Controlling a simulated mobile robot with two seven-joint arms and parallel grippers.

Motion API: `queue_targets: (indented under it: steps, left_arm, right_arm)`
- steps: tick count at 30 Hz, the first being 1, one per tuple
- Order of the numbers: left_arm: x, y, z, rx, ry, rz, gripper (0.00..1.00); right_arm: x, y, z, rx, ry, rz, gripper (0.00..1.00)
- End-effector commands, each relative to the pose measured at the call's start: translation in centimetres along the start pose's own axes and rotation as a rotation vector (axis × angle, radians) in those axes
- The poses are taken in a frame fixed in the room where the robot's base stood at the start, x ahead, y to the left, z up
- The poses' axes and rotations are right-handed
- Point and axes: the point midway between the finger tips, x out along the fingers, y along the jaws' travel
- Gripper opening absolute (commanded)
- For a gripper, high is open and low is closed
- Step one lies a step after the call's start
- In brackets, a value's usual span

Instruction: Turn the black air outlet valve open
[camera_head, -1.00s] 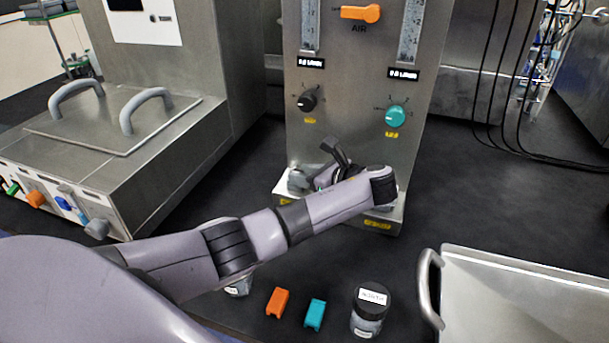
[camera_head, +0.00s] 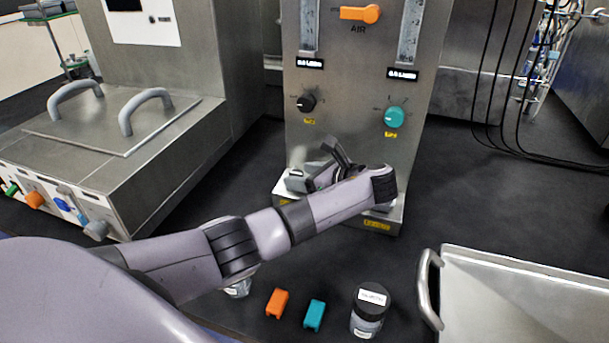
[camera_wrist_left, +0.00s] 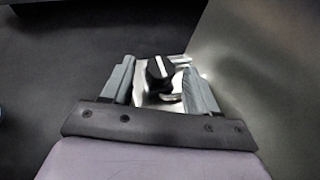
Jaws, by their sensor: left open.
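In the left wrist view a black knob-shaped valve (camera_wrist_left: 160,70) stands on a bright metal fitting, between the two grey fingers of my left gripper (camera_wrist_left: 160,82). The fingers are apart, one on each side of it. I cannot tell whether they touch it. In the head view my left gripper (camera_head: 308,178) is at the low ledge of the steel panel (camera_head: 345,125), and my wrist hides much of that ledge. The valve cannot be made out clearly there. My right gripper is not in view.
Above the ledge are a black knob (camera_head: 306,102), a teal knob (camera_head: 394,117) and an orange handle (camera_head: 360,13). An orange block (camera_head: 277,302), a teal block (camera_head: 314,315) and a black-lidded jar (camera_head: 369,311) lie in front. A steel tray (camera_head: 500,262) is at right.

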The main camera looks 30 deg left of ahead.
Motion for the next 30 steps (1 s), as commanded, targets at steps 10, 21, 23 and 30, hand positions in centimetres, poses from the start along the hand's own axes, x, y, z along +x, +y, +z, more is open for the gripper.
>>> queue_targets:
  steps: [10,21,23,30]
  left_arm:
    - [-4.8,-0.1,-0.1,-0.001,0.001,-0.004,0.59]
    - [-7.2,0.0,0.0,0.000,0.001,0.001,0.59]
    - [-7.1,0.0,0.0,0.000,0.001,0.001,0.59]
    - [-7.1,0.0,0.0,0.000,0.001,0.001,0.59]
  right_arm:
    - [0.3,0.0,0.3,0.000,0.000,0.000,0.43]
    - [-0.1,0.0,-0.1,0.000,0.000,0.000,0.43]
    - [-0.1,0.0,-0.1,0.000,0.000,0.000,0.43]
    - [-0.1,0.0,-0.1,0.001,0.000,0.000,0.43]
